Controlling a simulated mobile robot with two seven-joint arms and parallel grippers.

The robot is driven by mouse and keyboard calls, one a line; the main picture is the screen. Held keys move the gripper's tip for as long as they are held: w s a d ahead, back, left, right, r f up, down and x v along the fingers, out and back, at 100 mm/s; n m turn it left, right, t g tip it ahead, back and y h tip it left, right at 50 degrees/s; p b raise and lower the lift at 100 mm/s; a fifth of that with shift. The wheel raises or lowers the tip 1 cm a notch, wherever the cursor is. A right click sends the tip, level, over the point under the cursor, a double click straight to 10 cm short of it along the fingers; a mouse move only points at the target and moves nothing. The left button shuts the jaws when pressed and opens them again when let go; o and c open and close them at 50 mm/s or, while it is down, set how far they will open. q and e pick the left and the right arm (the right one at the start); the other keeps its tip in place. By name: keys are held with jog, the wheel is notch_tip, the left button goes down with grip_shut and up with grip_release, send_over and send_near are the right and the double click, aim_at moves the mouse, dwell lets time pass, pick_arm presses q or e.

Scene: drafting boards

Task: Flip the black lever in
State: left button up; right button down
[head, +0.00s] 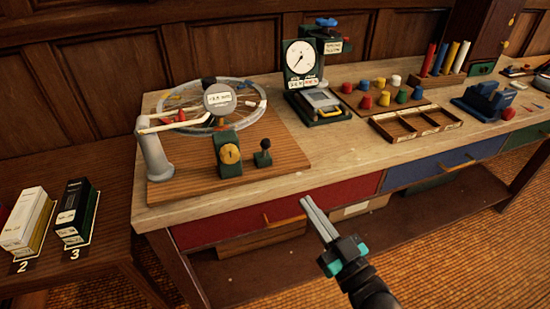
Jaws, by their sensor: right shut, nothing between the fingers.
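The black lever (263,153) is a short stick with a round knob, standing on a wooden board (285,150) on the bench. It stands roughly upright, right of a dark green block with a yellow dial (230,154). My right gripper (304,201) is in front of the bench, below and right of the lever and well apart from it. Its fingers are together and empty, pointing up and left. My left gripper is not in view.
A wheel device with a round gauge (219,98) and a grey post (153,150) stands on the board left of the lever. A dial scale (300,58) stands behind right. A red drawer (280,208) with a handle is below the bench edge. The board's right front is clear.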

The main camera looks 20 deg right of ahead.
jog(key=b, duration=0.1)
send_near(269, 148)
jog(key=x, duration=0.5)
jog(key=shift+w+a, duration=0.1)
jog(key=shift+x, duration=0.8)
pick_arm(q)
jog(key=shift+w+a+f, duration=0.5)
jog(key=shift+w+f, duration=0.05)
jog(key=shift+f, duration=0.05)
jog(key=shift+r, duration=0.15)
